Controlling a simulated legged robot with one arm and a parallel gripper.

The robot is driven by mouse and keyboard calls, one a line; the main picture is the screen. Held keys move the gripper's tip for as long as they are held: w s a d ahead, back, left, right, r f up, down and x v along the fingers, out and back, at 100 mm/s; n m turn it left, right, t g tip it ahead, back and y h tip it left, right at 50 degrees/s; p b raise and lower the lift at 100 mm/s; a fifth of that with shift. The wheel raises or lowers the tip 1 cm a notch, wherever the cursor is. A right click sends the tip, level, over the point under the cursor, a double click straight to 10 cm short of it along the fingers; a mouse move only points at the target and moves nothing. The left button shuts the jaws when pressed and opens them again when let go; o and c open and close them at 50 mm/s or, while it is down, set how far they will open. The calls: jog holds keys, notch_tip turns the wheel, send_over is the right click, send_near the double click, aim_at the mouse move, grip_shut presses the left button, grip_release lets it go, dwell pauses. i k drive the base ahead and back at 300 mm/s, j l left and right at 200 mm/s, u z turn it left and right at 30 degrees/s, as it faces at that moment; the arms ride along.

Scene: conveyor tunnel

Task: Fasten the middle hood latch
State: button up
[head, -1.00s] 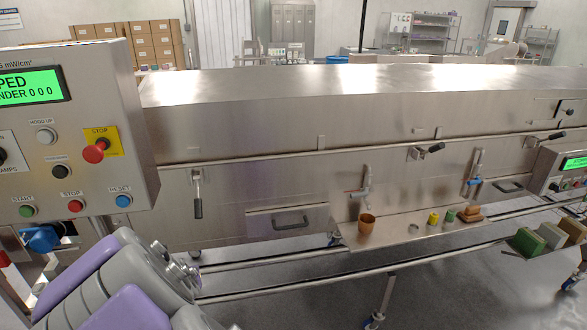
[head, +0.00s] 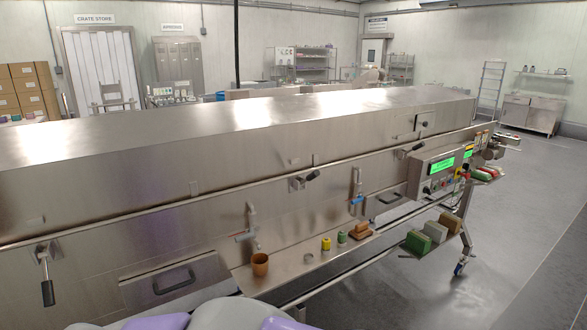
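The long steel hood (head: 200,145) lies over the tunnel body, with a rail along its lower edge. The middle hood latch (head: 303,180) is on the front, right of the picture's middle; its dark handle sticks out up and to the right. The left latch (head: 44,272) has its dark handle hanging straight down. The right latch (head: 410,150), farther along, has its handle sticking out to the right like the middle one. My gripper is out of view; only parts of my arm show at the bottom edge, well below the latches.
Pipes with valves (head: 251,225) stand off the front below the rail. A ledge (head: 290,268) juts out there with a brown cup (head: 260,264) and small yellow and green items. A control box (head: 435,175) projects at the right. The floor (head: 500,240) is open at the right front.

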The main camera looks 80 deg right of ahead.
aim_at(313, 175)
jog(key=k+l, duration=0.15)
jog(key=l, duration=0.35)
jog(key=k+l, duration=0.15)
jog(key=l, duration=0.35)
jog(key=k+l+z, duration=0.1)
jog(key=l, duration=0.35)
jog(key=k+l, duration=0.2)
jog(key=l, duration=0.3)
jog(key=k+l, duration=0.15)
jog(key=l, duration=0.35)
jog(key=k+l, duration=0.15)
jog(key=l, duration=0.35)
jog(key=k+l+z, duration=0.1)
jog(key=l, duration=0.45)
jog(key=k+l, duration=0.15)
jog(key=l, duration=0.35)
